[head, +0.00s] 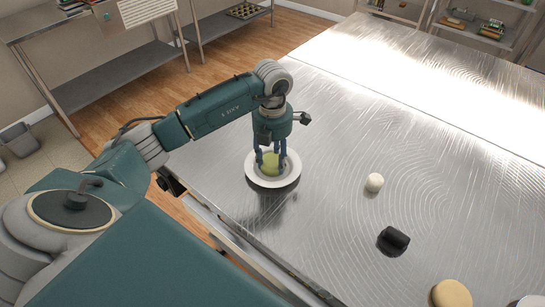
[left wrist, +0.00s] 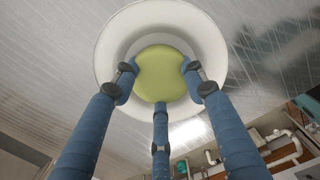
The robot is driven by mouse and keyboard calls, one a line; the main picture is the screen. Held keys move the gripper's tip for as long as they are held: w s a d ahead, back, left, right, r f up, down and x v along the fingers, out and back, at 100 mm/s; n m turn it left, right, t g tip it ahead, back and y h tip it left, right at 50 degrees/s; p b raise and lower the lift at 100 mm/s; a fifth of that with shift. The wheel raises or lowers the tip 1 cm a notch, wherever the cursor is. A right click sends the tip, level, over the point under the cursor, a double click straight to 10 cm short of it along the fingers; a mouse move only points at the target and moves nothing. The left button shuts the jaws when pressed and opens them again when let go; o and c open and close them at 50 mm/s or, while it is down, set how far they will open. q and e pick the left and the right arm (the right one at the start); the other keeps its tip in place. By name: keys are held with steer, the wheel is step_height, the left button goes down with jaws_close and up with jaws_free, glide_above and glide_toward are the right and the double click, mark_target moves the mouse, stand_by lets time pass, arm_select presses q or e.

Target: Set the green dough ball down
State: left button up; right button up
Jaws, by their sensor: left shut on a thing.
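The green dough ball (head: 270,166) is between the blue fingers of my left gripper (head: 271,158), over a white round dish (head: 274,183) near the left edge of the metal table. In the left wrist view the dough ball (left wrist: 160,72) fills the middle of the dish (left wrist: 208,40), with the fingertips of my left gripper (left wrist: 159,88) touching it from three sides. The gripper is shut on the ball. I cannot tell whether the ball touches the dish's bottom. My right gripper is not in view.
The metal table (head: 330,240) is largely clear. A small white ball (head: 374,182), a black cylinder (head: 393,240) and a tan round thing (head: 451,294) stand to the right. A white thing (head: 530,301) is cut off at the bottom right corner.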

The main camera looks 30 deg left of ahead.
mark_target(272, 160)
arm_select(q)
steer(key=shift+f, duration=0.1)
steer(key=o, duration=1.2)
steer(key=shift+r, duration=0.45)
step_height(272, 160, up, 11)
steer(key=b, duration=0.2)
steer(key=shift+r, duration=0.2)
